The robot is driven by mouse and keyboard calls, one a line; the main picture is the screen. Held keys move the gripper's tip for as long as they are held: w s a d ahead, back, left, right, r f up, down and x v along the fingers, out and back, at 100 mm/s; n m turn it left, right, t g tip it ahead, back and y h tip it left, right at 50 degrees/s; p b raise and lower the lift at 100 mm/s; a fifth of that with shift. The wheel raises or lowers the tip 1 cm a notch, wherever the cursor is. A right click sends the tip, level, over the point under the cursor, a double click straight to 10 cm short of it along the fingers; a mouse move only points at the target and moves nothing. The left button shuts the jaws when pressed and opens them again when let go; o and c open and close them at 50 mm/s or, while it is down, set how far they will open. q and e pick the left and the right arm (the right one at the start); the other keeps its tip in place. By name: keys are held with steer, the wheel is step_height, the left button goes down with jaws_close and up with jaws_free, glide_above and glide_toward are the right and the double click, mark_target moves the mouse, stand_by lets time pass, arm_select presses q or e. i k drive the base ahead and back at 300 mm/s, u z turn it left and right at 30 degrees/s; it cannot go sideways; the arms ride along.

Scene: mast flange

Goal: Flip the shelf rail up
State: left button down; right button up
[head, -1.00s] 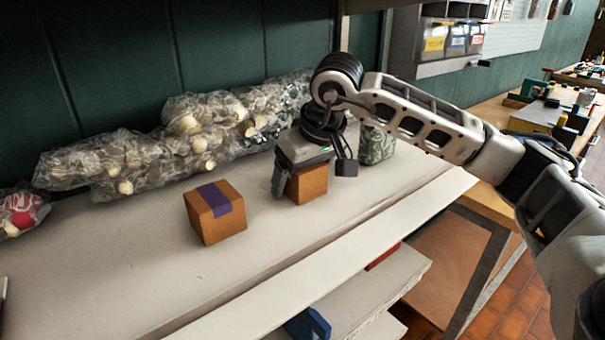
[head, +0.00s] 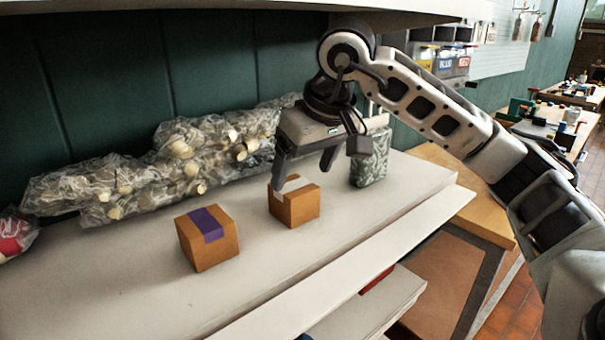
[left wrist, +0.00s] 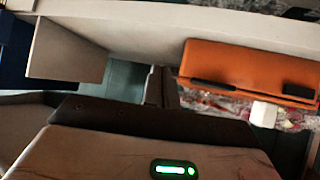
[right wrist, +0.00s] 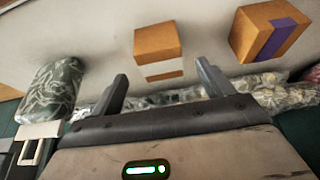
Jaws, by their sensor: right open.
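The shelf rail (head: 345,263) is a long white strip along the front edge of the white shelf (head: 130,290). It lies folded outward, nearly flat, with a dark seam between it and the shelf. My right gripper (head: 304,176) is open and empty, just above and behind a brown box with pale tape (head: 297,210). In the right wrist view that box (right wrist: 157,45) sits beyond the spread fingertips (right wrist: 162,72). My left gripper (left wrist: 162,72) shows only in the left wrist view, its fingers together with nothing visible between them.
A brown box with purple tape (head: 207,238) stands left on the shelf. Clear bags of pale pieces (head: 185,165) line the back wall, and a patterned grey-green pack (head: 370,160) stands at the right. An orange object (left wrist: 245,65) is near my left gripper.

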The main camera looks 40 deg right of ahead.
mark_target(290, 314)
steer(key=k, duration=1)
